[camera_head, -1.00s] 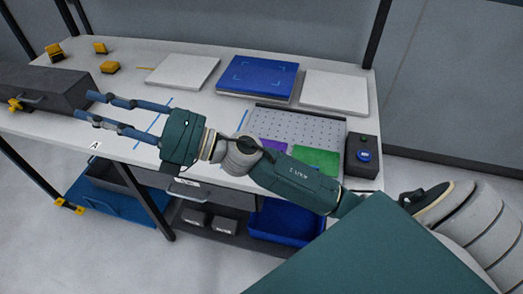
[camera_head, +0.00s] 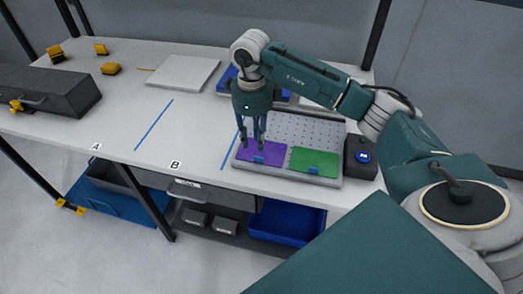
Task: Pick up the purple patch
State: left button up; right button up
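The purple patch (camera_head: 275,155) lies flat at the front left of a grey perforated tray (camera_head: 300,125), with a small blue tab at its front edge. My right gripper (camera_head: 253,146) points down over the left part of the patch. Its fingers look apart, with nothing seen between them. I cannot tell whether the fingertips touch the patch. They hide a little of the patch and the tray's left edge. My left gripper is not in view.
A green patch (camera_head: 315,160) lies right of the purple one. A dark box with a blue button (camera_head: 362,155) stands at the tray's right. A white panel (camera_head: 183,71) and dark case (camera_head: 50,90) are on the left. The table (camera_head: 180,125) is clear near marks A and B.

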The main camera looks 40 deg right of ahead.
aim_at(254, 153)
jog(key=shift+f, duration=0.8)
jog(key=shift+f+p, duration=0.3)
jog(key=shift+p, duration=0.1)
notch_tip(254, 153, down, 4)
jog(key=shift+r+p, duration=0.2)
jog(key=shift+p, duration=0.7)
jog(key=shift+w+f, duration=0.1)
jog(key=shift+f, duration=0.4)
grip_shut()
